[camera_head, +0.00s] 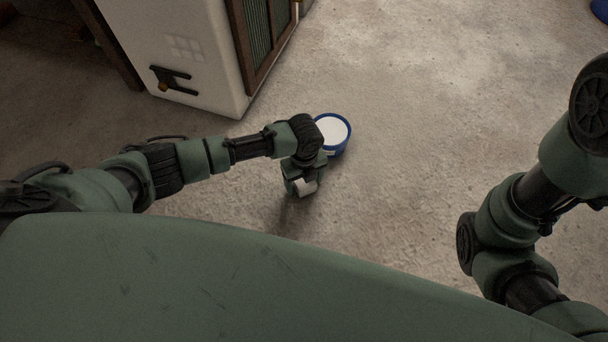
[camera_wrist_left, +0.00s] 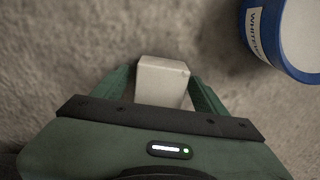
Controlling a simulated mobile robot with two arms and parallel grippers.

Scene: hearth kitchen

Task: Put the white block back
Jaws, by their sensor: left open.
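A small white block (camera_wrist_left: 162,82) sits between the two green fingers of my left gripper (camera_wrist_left: 160,92) in the left wrist view. The fingers are open on either side of it; the block's lower part is hidden behind the gripper body. In the head view, my left gripper (camera_head: 302,180) points down low over the floor, and the pale block (camera_head: 306,187) shows at its tip. A round blue tub (camera_head: 347,142) with a white top stands just beyond the gripper. Its label, partly cut off, reads "WHIT..." in the left wrist view (camera_wrist_left: 262,42).
A white cabinet (camera_head: 170,55) with a dark bracket on its side and a wood-framed door stands at the upper left. Bare concrete floor (camera_head: 440,90) is open to the right of the tub. A blue object (camera_head: 600,9) is cut off at the top right corner.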

